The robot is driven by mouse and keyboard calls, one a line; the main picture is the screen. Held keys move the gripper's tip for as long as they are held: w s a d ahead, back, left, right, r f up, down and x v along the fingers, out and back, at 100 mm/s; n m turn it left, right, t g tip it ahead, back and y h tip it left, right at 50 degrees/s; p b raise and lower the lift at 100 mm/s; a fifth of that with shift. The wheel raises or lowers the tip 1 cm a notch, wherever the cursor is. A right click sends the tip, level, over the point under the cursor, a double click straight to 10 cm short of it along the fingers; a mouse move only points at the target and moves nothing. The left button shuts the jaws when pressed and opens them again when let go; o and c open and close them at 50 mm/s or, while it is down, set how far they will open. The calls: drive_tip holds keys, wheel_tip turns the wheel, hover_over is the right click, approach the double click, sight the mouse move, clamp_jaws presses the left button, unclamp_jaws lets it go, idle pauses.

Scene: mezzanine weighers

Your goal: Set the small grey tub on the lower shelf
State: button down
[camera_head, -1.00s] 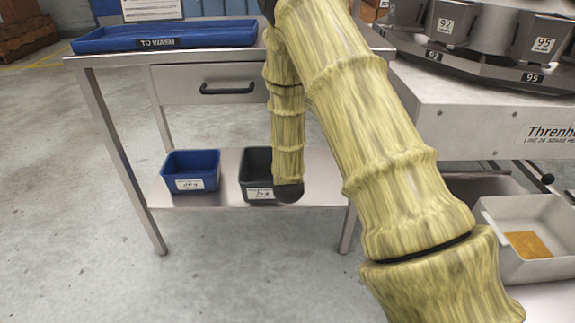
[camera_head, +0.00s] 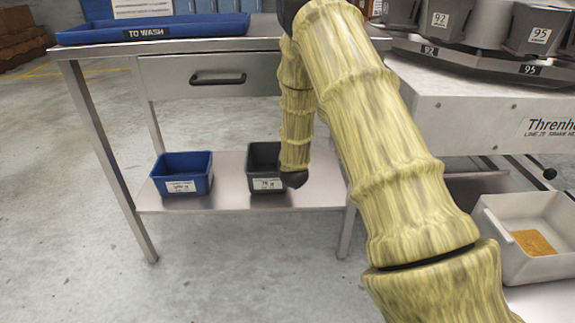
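The small grey tub (camera_head: 262,156) is dark grey with a white label on its front. It appears upright at the lower shelf (camera_head: 222,198), right of the blue tub. Whether its base touches the shelf is hard to tell. My yellow-sleeved arm comes down over the tub's right side and ends in a dark rounded joint at its front right corner. That joint hides part of the tub. My gripper's fingers do not show, so any grip on the tub is hidden.
A blue tub (camera_head: 184,186) with a label stands left on the shelf, with a gap between the tubs. Above is the tabletop with a drawer (camera_head: 200,78) and a blue "TO WASH" tray (camera_head: 150,33). A weigher stands right, above a pale bin (camera_head: 490,233).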

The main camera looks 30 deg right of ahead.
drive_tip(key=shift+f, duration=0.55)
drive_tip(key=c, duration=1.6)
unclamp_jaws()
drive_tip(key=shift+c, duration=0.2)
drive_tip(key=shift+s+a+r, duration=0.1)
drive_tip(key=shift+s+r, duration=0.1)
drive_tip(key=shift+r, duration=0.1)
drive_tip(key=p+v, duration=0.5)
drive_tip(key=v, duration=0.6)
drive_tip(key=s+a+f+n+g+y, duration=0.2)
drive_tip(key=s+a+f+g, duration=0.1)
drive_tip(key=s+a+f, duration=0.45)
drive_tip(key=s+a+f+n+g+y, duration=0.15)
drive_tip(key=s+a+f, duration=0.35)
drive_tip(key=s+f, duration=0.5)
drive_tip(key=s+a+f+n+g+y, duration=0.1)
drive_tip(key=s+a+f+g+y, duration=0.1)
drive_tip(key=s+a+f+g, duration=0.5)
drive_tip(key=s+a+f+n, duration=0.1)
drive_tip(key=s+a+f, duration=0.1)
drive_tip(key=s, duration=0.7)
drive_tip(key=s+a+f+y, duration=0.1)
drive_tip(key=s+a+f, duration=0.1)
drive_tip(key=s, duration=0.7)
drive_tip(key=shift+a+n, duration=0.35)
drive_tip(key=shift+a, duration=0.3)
